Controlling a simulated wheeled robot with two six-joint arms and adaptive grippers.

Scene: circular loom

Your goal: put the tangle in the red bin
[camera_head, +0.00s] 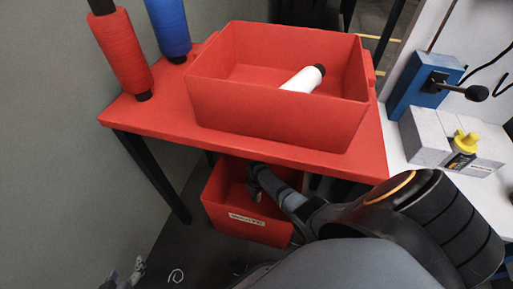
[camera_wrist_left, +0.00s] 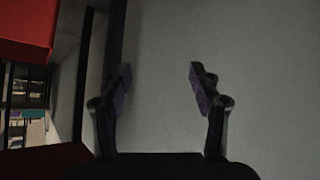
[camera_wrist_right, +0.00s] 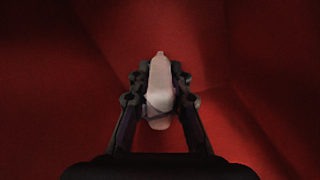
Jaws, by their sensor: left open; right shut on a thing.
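A pale, elongated bundle (camera_wrist_right: 158,92), apparently the tangle, sits between the fingers of my right gripper (camera_wrist_right: 158,85), which is shut on it. Red walls surround them in the right wrist view. In the head view the lower red bin (camera_head: 228,215), with a white label, stands under the red table, and my right gripper (camera_head: 256,180) reaches down inside it. The bundle cannot be made out there. My left gripper (camera_wrist_left: 160,80) is open and empty, facing a plain grey surface. Its fingertips appear at the bottom left of the head view (camera_head: 125,275).
A large red bin (camera_head: 275,115) on the red table (camera_head: 150,118) holds a white spool (camera_head: 302,80). Red (camera_head: 122,52) and blue (camera_head: 169,25) spools stand at the left. A white curl (camera_head: 176,275) lies on the floor.

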